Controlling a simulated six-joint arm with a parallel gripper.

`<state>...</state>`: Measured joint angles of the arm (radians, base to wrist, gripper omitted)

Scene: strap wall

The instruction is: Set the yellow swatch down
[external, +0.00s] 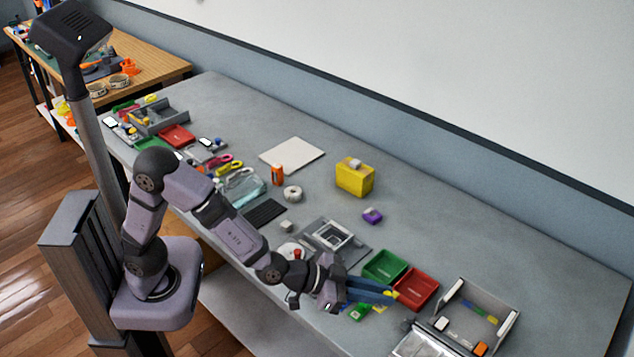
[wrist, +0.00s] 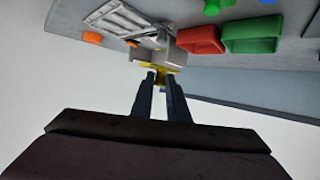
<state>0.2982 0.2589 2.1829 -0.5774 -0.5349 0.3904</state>
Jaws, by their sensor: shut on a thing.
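The yellow swatch (external: 391,295) is a small yellow piece at the tips of my gripper (external: 388,297). My gripper is shut on it. In the external view it shows just left of the red bin (external: 416,288) and below the green bin (external: 385,266). In the wrist view the yellow swatch (wrist: 160,69) lies between the two dark fingertips (wrist: 161,78), mostly hidden by them. A grey box shows right behind it there. I cannot tell how high the swatch is above the table.
A grey open box (external: 490,312) with small coloured pieces stands at right, a metal tray (external: 425,344) in front of it. A yellow box (external: 355,177), a purple block (external: 372,215) and a grey square fixture (external: 333,236) stand farther back. The table's far right is bare.

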